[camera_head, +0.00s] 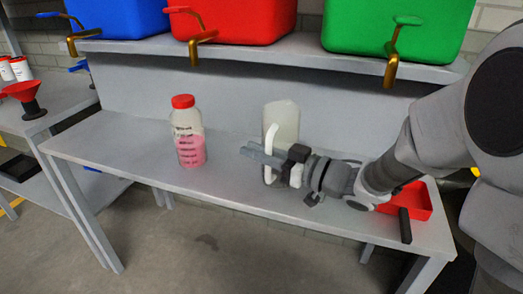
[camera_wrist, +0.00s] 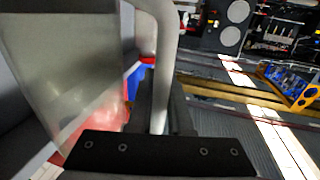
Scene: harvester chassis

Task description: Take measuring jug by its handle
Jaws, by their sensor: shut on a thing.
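The measuring jug (camera_head: 283,122) is a pale, translucent jug standing upright on the grey bench. Its white handle (camera_head: 268,153) faces the front left. My gripper (camera_head: 262,155) reaches in from the right at handle height. In the wrist view the jug's clear wall (camera_wrist: 65,60) fills the left side, and the white handle (camera_wrist: 161,90) runs down between my two dark fingers (camera_wrist: 160,115). The fingers are shut on the handle. The jug's lower front is partly hidden behind my gripper in the head view.
A bottle with a red cap and pink liquid (camera_head: 188,135) stands left of the jug. Blue (camera_head: 117,15), red (camera_head: 232,20) and green (camera_head: 398,25) containers with taps sit on the shelf above.

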